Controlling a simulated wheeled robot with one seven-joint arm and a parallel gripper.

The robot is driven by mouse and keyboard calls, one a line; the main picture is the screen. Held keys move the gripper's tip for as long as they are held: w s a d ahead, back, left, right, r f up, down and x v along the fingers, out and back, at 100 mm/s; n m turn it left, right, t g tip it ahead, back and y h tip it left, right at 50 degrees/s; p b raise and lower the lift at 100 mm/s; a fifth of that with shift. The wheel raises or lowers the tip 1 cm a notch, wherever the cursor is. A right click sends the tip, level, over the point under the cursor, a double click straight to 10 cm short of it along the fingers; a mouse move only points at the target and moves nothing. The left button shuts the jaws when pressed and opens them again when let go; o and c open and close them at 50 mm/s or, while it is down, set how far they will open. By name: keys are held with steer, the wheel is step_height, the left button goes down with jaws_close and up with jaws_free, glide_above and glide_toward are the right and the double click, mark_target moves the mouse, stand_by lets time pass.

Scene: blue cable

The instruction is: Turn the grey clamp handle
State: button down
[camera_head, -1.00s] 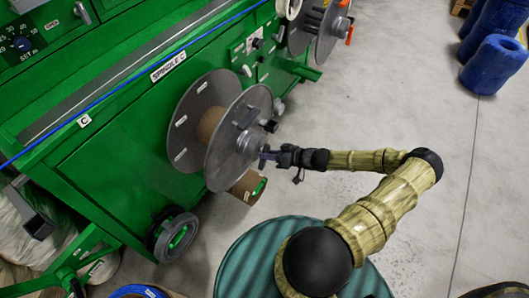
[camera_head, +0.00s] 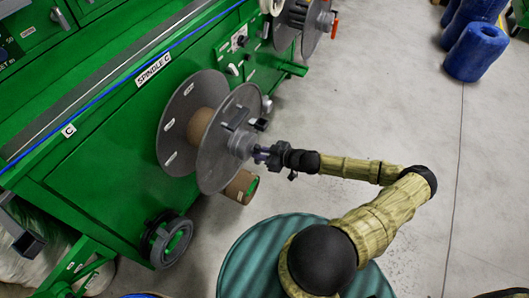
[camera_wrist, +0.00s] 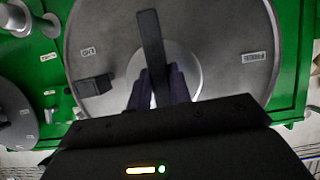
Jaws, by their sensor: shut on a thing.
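The clamp handle (camera_wrist: 151,40) is a dark grey bar at the centre of the spool's outer disc (camera_wrist: 225,60). It stands almost upright in the wrist view, in front of a round light grey hub (camera_wrist: 187,68). My gripper (camera_wrist: 158,88) has its two dark fingers on either side of the handle's lower part and is shut on it. In the head view, my gripper (camera_head: 262,153) meets the hub (camera_head: 241,144) from the right, and the handle is hard to make out there.
The spool (camera_head: 218,165) is mounted on a green machine (camera_head: 90,150) labelled Spindle C. A teal drum (camera_head: 240,255) stands below my arm. Open floor lies to the right, with blue rolls (camera_head: 468,55) beyond.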

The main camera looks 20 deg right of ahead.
steer(key=shift+d+f, duration=0.1)
steer(key=shift+f, duration=0.05)
steer(key=c, duration=1.3)
jaws_free()
steer(key=v, duration=1.7)
steer(key=shift+s+r, duration=0.2)
steer(key=shift+r, duration=0.05)
